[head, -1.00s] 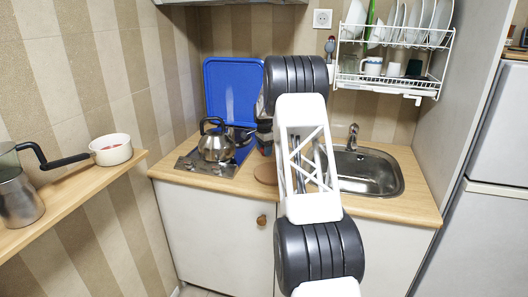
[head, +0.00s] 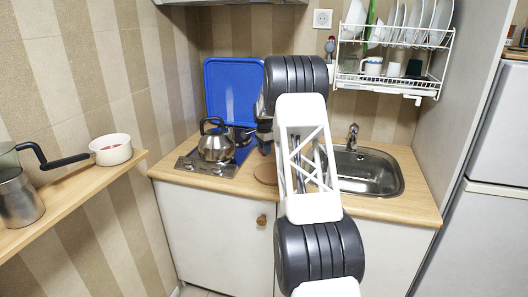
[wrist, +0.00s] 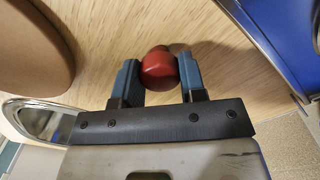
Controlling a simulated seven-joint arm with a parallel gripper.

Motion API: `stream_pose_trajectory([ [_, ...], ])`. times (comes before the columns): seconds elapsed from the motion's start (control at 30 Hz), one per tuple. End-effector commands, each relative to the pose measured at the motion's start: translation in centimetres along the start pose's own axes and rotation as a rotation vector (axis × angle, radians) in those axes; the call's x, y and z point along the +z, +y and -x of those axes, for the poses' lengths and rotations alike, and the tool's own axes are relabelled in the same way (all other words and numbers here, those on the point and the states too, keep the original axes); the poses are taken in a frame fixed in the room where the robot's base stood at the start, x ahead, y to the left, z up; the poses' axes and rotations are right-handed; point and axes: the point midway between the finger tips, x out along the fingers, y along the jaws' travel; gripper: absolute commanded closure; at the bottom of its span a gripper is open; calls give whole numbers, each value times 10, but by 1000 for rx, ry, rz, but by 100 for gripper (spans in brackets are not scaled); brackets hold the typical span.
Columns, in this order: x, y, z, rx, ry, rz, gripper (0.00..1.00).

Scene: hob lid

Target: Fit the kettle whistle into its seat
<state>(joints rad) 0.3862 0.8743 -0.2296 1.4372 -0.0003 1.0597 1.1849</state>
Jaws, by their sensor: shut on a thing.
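The kettle whistle (wrist: 158,68) is a small dark red rounded piece. In the wrist view it sits between the two blue-grey fingers of my gripper (wrist: 157,78), which is shut on it above the wooden worktop. The steel kettle (head: 215,146), with a dark arched handle, stands on the hob (head: 206,166) at the left of the worktop. Its spout points right, towards my arm; the seat is too small to make out. In the head view my gripper is largely hidden by my arm, just right of the kettle. The kettle is not in the wrist view.
The blue hob lid (head: 232,85) stands upright behind the kettle; a blue panel (wrist: 287,35) shows at the wrist view's top right. A round brown board (head: 266,174) lies right of the hob. The sink (head: 378,178) is further right. A dish rack (head: 385,83) hangs above.

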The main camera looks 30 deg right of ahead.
Motion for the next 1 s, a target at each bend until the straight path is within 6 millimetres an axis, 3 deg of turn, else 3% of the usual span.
stream_pose_trajectory([
  [1.0, 0, 0, 38, 0, 0, 0, 81],
])
